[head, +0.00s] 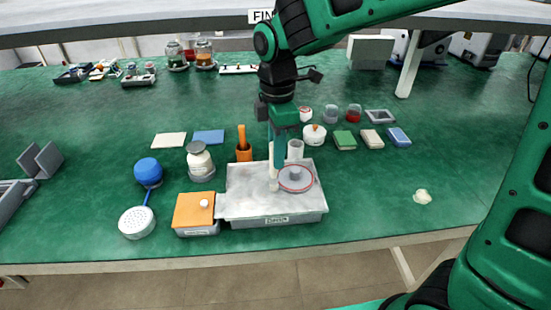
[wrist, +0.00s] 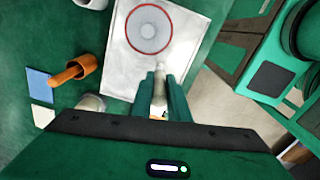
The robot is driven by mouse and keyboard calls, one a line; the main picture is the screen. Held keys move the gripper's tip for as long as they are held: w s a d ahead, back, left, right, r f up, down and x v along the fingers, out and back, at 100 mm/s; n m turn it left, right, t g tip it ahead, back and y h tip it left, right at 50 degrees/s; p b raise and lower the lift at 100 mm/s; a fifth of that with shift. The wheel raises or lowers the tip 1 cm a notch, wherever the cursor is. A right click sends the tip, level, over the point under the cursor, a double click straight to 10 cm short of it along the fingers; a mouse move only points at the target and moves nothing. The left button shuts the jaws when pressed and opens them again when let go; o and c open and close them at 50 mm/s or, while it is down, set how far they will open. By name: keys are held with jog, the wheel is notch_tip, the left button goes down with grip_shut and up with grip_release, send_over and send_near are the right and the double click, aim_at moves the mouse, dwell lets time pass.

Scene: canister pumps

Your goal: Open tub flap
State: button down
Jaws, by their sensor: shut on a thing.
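A grey metal tub (head: 265,221) with a label on its front stands near the table's front edge. Its pale top (head: 245,180) carries a round grey disc (head: 295,180) with a red ring, which also shows in the wrist view (wrist: 149,28). A flat lip juts from its left side. My gripper (head: 277,163) points down over the top, left of the disc. Its green fingers (wrist: 160,80) are shut on a slim white rod (wrist: 162,68). The rod's lower end meets the top in the picture; I cannot tell whether it is fixed there.
An orange-lidded box (head: 192,210) stands close at the left. Behind are a white jar (head: 199,160), an orange mortar with pestle (head: 243,150) and a white lidded pot (head: 314,135). The table at right is mostly clear.

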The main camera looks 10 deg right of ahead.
jog(key=shift+f, duration=1.05)
jog(key=c, duration=1.7)
grip_release()
jog(key=shift+f, duration=0.1)
notch_tip(320, 180, up, 12)
jog(key=shift+r, duration=0.15)
